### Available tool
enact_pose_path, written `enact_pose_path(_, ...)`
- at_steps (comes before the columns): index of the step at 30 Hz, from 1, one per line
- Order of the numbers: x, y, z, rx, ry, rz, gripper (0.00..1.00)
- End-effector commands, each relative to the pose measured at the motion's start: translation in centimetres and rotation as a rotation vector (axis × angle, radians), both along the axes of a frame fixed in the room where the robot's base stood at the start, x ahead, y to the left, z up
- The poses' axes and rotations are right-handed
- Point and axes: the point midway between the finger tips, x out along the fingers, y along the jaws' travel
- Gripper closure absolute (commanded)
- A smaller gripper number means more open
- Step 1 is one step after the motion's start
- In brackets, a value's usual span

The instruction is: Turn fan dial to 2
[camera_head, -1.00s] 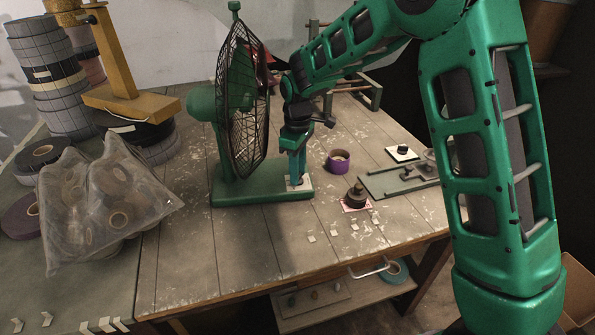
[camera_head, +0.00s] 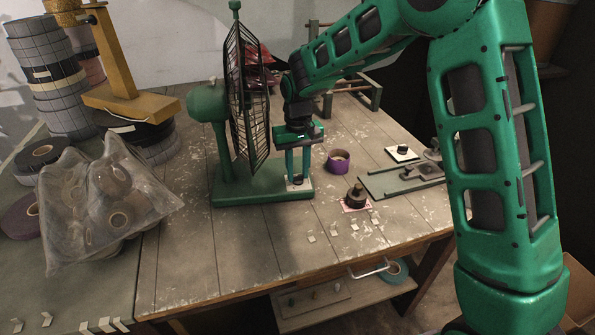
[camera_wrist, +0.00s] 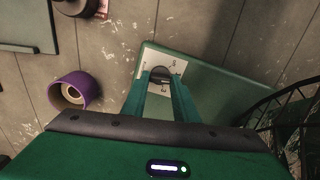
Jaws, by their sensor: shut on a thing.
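The green fan (camera_head: 245,110) stands on the wooden table, its black wire cage facing right. Its flat green base (camera_head: 240,193) carries a white dial plate, which shows in the wrist view (camera_wrist: 148,62) with small marks around a dark dial (camera_wrist: 160,75). My gripper (camera_head: 297,180) points straight down over the right end of the base. In the wrist view my gripper (camera_wrist: 160,82) has its two fingers on either side of the dial, shut on it. The fingers partly hide the dial and its marks, so I cannot tell its setting.
A purple tape roll (camera_head: 338,160) lies right of the base. A dark round knob on a pink-and-white card (camera_head: 355,197) sits near the front. A flat green board (camera_head: 395,182) lies further right. The fan cage is close beside my gripper on its left.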

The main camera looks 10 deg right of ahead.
Motion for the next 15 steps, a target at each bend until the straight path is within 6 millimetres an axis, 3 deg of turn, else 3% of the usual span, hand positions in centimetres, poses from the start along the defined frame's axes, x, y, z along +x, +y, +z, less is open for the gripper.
enact_pose_path(15, 0.12, -0.10, 0.01, 0.000, -0.002, -0.406, 0.95)
